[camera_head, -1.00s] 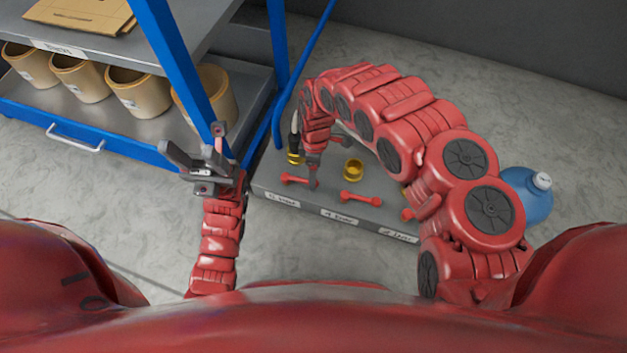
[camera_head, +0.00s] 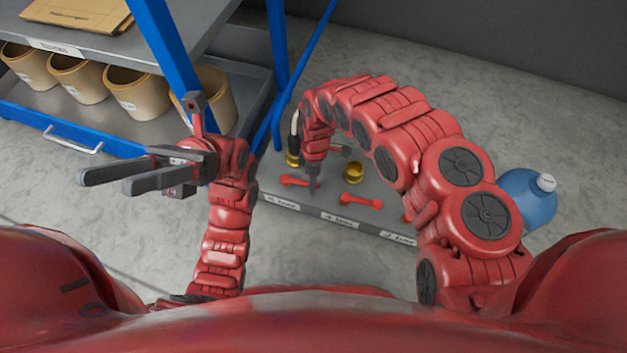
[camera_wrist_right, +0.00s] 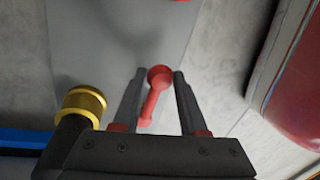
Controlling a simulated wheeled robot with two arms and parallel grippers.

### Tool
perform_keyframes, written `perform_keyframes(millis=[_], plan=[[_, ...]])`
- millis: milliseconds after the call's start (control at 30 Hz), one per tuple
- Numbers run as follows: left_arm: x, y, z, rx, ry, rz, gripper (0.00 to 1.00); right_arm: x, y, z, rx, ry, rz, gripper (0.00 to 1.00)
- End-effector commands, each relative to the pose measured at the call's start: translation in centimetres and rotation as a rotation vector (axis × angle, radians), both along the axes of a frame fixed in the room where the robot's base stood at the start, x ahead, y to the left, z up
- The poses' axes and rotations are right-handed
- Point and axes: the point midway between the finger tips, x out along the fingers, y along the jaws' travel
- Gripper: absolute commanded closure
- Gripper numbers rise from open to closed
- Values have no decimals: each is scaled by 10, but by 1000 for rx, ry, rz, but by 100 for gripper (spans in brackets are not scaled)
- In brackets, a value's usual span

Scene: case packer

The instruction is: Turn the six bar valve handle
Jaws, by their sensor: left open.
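A grey valve panel (camera_head: 330,215) lies low on the floor with several red handles and a label on its front edge by each; the lettering is too blurred to read surely. My right gripper (camera_head: 314,188) points down at the leftmost red handle (camera_head: 294,181). In the right wrist view, its two fingers (camera_wrist_right: 157,85) stand on either side of a red handle (camera_wrist_right: 155,92), with narrow gaps along the bar. The middle handle (camera_head: 360,200) is free; the right one is mostly hidden by my right arm. My left gripper (camera_head: 104,183) is open and empty, left of the panel.
A brass fitting (camera_head: 352,173) stands on the panel; another (camera_wrist_right: 82,104) is close beside my right gripper. A blue-framed shelf (camera_head: 165,60) with tan pots stands at the left. A blue bottle (camera_head: 528,199) is right of the panel.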

Motion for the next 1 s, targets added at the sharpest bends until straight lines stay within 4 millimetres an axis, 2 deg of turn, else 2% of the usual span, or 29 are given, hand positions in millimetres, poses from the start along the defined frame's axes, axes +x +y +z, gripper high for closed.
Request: perform_keyframes(millis=[33, 200, 1000], plan=[[0, 0, 0, 0, 0, 0, 50, 0, 0, 0, 0, 0, 0, 71], [0, 0, 0, 0, 0, 0, 50, 0, 0, 0, 0, 0, 0, 100], [0, 0, 0, 1, 1, 1, 50, 0, 0, 0, 0, 0, 0, 100]])
